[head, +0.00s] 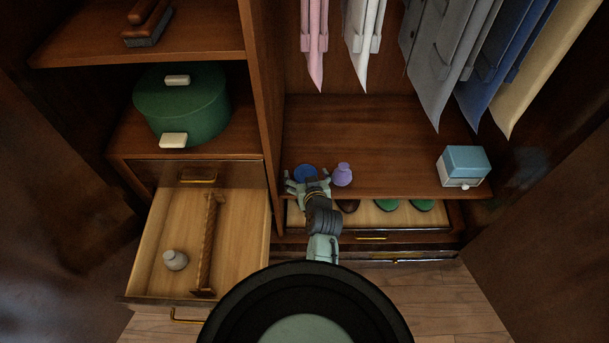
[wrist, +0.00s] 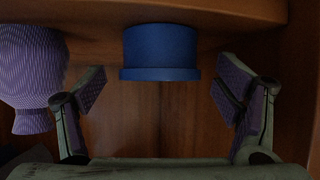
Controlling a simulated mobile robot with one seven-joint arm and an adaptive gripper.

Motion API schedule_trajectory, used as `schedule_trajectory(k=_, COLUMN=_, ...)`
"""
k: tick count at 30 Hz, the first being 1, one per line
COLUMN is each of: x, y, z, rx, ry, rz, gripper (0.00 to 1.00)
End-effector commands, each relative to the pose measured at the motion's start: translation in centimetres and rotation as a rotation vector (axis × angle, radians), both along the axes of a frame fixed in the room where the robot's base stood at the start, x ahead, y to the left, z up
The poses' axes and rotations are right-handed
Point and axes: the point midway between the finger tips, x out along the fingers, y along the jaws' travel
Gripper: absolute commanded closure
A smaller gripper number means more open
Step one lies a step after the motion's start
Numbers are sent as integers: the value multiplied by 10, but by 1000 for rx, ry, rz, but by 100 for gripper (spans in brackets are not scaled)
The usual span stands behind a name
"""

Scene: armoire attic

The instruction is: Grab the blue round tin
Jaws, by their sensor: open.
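The blue round tin (head: 305,173) stands on the wooden shelf (head: 385,145) of the armoire, near its left side. In the wrist view the tin (wrist: 160,52) appears ahead, between and beyond my two open fingers. My gripper (head: 307,187) is at the shelf's front edge, just in front of the tin. In the wrist view my gripper (wrist: 160,95) is open and empty, with a finger on each side and a gap to the tin. In the head view my gripper hides the tin's near part.
A purple bottle (head: 342,175) stands close to the tin's right; it also shows in the wrist view (wrist: 30,70). A blue-and-white box (head: 464,166) is at the shelf's right. An open drawer (head: 150,265) lies left. Clothes (head: 440,60) hang above. The shelf's middle is free.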

Motion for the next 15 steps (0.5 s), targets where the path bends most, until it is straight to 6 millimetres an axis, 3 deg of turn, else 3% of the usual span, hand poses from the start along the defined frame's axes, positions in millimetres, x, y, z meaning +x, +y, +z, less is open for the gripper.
schedule_trajectory(k=15, x=0, y=0, z=0, rx=0, ry=0, rz=0, gripper=47)
